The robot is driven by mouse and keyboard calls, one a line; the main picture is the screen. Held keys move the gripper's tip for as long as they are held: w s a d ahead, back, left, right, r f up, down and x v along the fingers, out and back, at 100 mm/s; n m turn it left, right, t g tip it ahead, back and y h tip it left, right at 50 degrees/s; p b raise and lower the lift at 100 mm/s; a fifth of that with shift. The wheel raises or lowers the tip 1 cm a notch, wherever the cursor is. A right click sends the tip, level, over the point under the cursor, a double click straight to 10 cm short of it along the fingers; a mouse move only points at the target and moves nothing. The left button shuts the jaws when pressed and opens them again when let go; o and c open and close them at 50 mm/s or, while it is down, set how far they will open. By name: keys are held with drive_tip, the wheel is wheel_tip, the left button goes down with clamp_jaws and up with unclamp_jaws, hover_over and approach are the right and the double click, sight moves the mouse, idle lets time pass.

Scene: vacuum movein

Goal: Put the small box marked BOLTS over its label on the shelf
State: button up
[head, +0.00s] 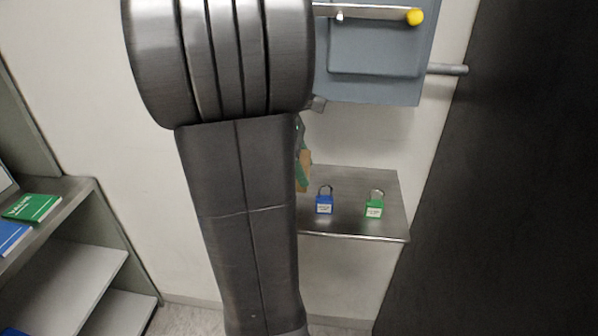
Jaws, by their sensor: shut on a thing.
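I see no small box marked BOLTS and no shelf label for it in the head view. My own arm fills the middle of the picture, and its end is hidden, so my gripper and anything in it do not show.
A blue-grey wall box (375,85) with a yellow-tipped lever (415,17) is above the shelf. A dark panel (490,180) stands at the right. At the left, a shelf unit (78,190) holds a green book (32,208) and a blue one (10,238).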

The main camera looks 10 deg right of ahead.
wheel_tip(320, 180, down, 4)
drive_tip(key=shift+w+f, duration=0.15)
drive_tip(key=shift+f, duration=0.1)
drive_tip(key=shift+f, duration=0.1)
drive_tip(key=o, duration=0.7)
drive_tip(key=shift+f, duration=0.1)
drive_tip(key=shift+c, duration=0.2)
drive_tip(key=o, duration=0.4)
drive_tip(key=shift+o, duration=0.2)
